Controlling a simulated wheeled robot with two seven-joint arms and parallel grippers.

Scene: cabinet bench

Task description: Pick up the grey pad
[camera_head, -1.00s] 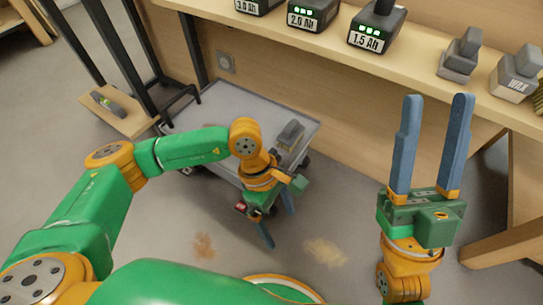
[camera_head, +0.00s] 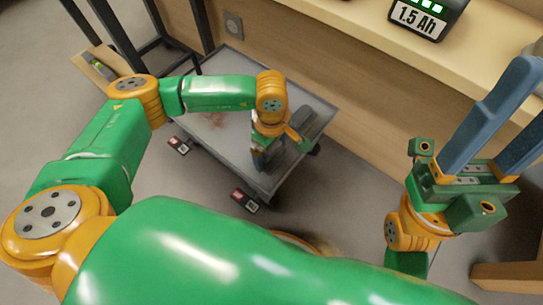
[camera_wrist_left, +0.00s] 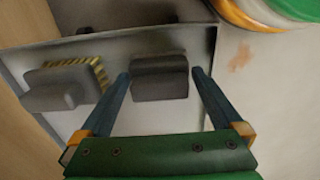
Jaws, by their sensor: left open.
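A dark grey block that looks like the grey pad (camera_wrist_left: 160,78) lies on the grey cart top (camera_wrist_left: 122,45). In the left wrist view it sits between the tips of my left gripper (camera_wrist_left: 163,82). The two blue fingers are apart, one on each side of it, and I cannot tell if either touches. In the head view my left gripper (camera_head: 262,160) points down over the cart (camera_head: 228,65), and the arm hides most of what is under it. My right gripper (camera_head: 512,125) is raised at the right, its blue fingers spread, with nothing seen between them.
A second grey block with a yellow-and-black striped edge (camera_wrist_left: 65,85) lies beside the pad, toward the bench. The wooden bench (camera_head: 370,50) borders the cart and carries a 1.5 Ah battery (camera_head: 428,17). A black metal frame (camera_head: 125,45) stands behind the cart's left side.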

